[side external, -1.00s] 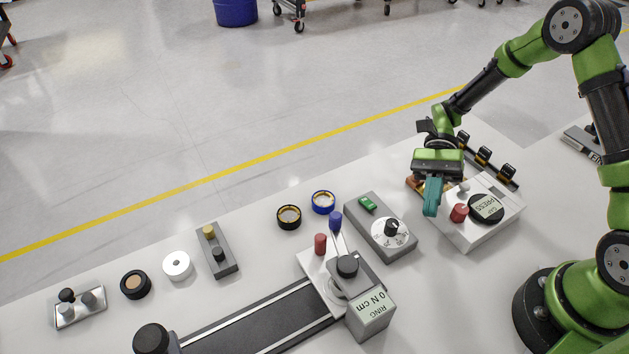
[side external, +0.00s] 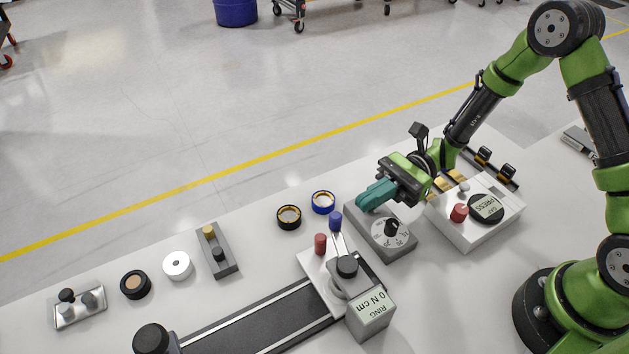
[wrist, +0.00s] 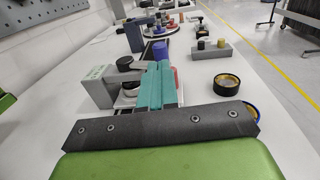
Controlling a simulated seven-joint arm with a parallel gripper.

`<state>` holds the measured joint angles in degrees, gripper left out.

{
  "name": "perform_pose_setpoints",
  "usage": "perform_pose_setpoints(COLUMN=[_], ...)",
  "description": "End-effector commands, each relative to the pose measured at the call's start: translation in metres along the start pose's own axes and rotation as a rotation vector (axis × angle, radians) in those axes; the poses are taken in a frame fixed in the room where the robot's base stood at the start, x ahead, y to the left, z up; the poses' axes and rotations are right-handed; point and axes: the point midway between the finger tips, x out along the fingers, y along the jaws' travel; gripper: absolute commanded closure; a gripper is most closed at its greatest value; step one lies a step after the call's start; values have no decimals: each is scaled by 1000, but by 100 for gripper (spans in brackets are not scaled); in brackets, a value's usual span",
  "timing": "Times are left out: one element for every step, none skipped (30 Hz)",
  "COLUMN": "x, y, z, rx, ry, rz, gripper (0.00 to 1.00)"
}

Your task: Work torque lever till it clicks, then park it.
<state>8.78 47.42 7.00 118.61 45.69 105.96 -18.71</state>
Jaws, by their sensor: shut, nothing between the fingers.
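The torque fixture has a grey box (side external: 369,318) whose display reads "RING 0 N cm", also in the wrist view (wrist: 92,90). A thin light bar, which looks like the lever (side external: 339,246), runs from near the knob between a red peg (side external: 320,244) and a blue peg (side external: 335,220). My gripper (side external: 364,200) is shut and empty, above the grey dial box (side external: 398,250), its teal fingers pointing left. In the wrist view, the fingers (wrist: 160,72) hide part of the fixture; the blue peg (wrist: 161,50) shows beyond their tips.
A black-and-gold ring (side external: 289,217) and a blue ring (side external: 323,202) lie left of my gripper. The press box (side external: 478,222) stands to the right. A dark rail track (side external: 262,318), a grey two-peg block (side external: 217,251) and a white disc (side external: 177,265) are farther left.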

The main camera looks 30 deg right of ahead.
Motion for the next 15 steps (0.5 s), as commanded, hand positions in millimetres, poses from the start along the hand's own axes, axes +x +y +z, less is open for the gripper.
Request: perform_pose_setpoints(x=[10,14,20,23,26,30,32,34,35,36,37,37,38,38,37], y=[1,0,1,0,0,0,0,0,0,0,0,0,0,0,0], z=[0,0,0,0,0,0,0,0,0,0,0,0,0,0,0], rx=[0,0,0,0,0,0,0,0,0,0,0,0,0,0,0], ry=[0,0,0,0,0,1,1,1,1,1,0,0,0,0,0], rz=[5,3,4,2,3,2,1,1,1,1,1,0,0,-1,-1], gripper=[100,100,100,100,100,100,100,100,100,100,100,100,100,100,100])
